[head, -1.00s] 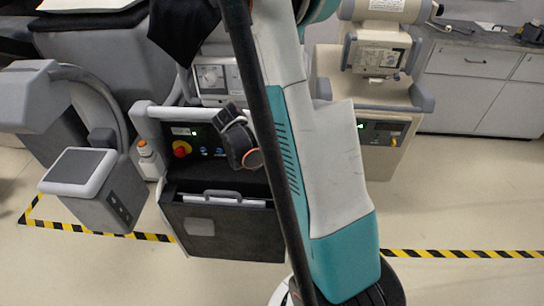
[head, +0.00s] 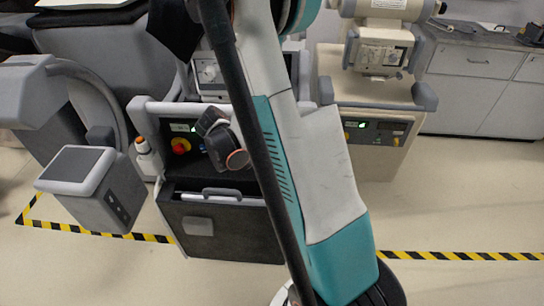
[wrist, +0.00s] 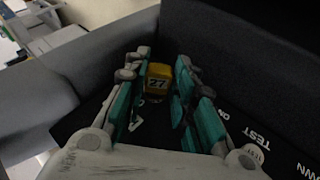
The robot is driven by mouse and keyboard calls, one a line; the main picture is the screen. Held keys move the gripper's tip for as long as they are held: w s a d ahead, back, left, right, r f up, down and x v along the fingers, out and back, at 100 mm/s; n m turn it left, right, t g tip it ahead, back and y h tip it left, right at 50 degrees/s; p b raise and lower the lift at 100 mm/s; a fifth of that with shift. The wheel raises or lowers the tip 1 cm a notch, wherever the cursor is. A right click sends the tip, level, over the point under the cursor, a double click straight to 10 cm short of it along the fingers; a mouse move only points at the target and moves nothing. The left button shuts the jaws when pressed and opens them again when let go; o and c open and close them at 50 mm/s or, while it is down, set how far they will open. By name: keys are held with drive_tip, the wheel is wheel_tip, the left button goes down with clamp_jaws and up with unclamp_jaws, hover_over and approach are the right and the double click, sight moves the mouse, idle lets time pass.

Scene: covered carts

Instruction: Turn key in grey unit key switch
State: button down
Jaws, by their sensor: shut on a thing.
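In the wrist view, the key has a yellow block head (wrist: 158,80) marked 27. My gripper (wrist: 160,62) has its teal-padded fingers on both sides of this head and is shut on it. The key sits at a dark panel (wrist: 257,115) with white lettering, including ON, TEST and DOWN. The key's shaft and the switch slot are hidden below the head. In the head view, the grey unit (head: 232,228) stands left of my arm, with a dark control panel. My wrist is in front of that panel, and my fingertips and the key cannot be made out there.
A red knob on a yellow base (head: 181,146) is on the panel's left. A grey handrail frames the panel. A grey screen unit (head: 76,165) stands to the left. A beige cart (head: 374,165) stands to the right. Striped floor tape (head: 450,255) crosses open floor.

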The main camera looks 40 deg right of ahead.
drive_tip(key=shift+f+g+h+b, duration=0.3)
drive_tip(key=shift+h+b, duration=0.1)
drive_tip(key=shift+b, duration=0.4)
drive_tip(key=shift+w+r+g+h, duration=0.1)
drive_tip(key=shift+r+g+h, duration=0.1)
drive_tip(key=shift+g+h, duration=0.4)
drive_tip(key=c, duration=1.3)
unclamp_jaws()
